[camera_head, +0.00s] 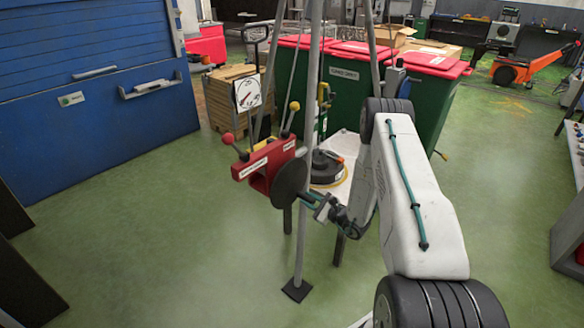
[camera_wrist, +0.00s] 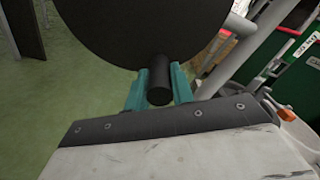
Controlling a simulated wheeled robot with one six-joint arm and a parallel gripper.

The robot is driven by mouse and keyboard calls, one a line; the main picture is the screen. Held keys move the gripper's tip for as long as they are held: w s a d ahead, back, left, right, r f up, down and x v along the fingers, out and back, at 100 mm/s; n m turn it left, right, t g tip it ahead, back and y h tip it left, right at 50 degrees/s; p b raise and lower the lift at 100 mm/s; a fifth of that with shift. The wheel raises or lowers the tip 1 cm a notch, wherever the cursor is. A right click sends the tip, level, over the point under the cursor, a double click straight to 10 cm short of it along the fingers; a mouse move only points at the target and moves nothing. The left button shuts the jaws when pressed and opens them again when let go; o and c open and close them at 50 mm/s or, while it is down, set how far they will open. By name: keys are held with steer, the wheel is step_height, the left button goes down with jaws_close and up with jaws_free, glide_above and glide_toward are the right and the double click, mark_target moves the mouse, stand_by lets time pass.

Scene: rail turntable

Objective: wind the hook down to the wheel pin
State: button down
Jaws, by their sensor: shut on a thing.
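My gripper (camera_head: 312,199) is shut on a short black handle (camera_wrist: 158,82) that stands out from a large dark disc (camera_wrist: 125,32). In the head view the dark disc (camera_head: 289,178) faces me on the front of a red winch housing (camera_head: 266,165), which sits by a tripod leg. Teal fingers lie on both sides of the handle in the wrist view. A black wheel-like part (camera_head: 326,166) with an orange piece rests on a pale stand inside the tripod. A small yellow item (camera_head: 323,96) shows above it; I cannot tell if it is the hook. No pin can be made out.
Grey tripod legs (camera_head: 304,235) rise close to my gripper. Green bins with red lids (camera_head: 345,72) are behind. Green floor is clear at the left.

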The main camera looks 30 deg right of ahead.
steer(key=shift+w+d+r+n, duration=0.15)
steer(key=shift+d+r+n, duration=0.15)
steer(key=shift+d+n, duration=0.2)
steer(key=shift+w+d+r+n, duration=0.2)
steer(key=shift+d+r+n, duration=0.35)
steer(key=shift+n, duration=0.35)
steer(key=shift+r+n, duration=0.1)
steer(key=shift+n, duration=0.2)
steer(key=shift+d+r, duration=0.1)
steer(key=shift+w+d+r+n, duration=0.1)
steer(key=shift+d+r+n, duration=0.15)
steer(key=shift+n, duration=0.3)
steer(key=shift+w+d+r+n, duration=0.15)
steer(key=shift+r+n, duration=0.2)
steer(key=shift+n, duration=0.2)
